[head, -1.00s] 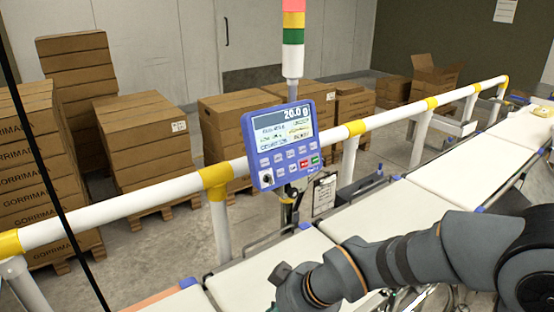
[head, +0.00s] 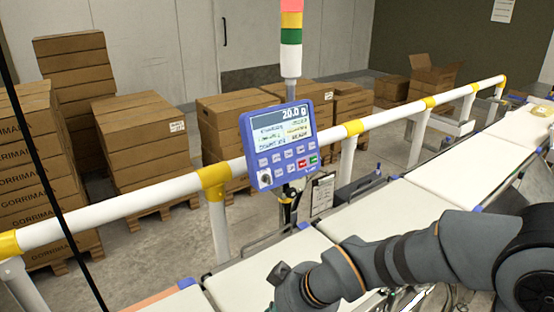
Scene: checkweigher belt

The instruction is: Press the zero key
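The blue checkweigher panel (head: 279,143) stands in the middle of the head view, at the white and yellow rail. Its screen (head: 282,127) reads 20.0 g at the top, with smaller lines too blurred to read. Below are rows of small keys (head: 288,159), among them one red and one green, plus a round knob at the lower left. The key labels are too small to read, so I cannot tell which is the zero key. My arm reaches in from the right, over the belt, below and right of the panel. My gripper lies beyond the bottom edge of the picture.
White belt sections (head: 380,220) run from lower left to upper right. The guard rail (head: 120,210) runs behind them. A red, yellow and green stack light (head: 291,38) rises behind the panel. Stacked cartons (head: 150,150) stand beyond the rail. Space before the panel's face looks clear.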

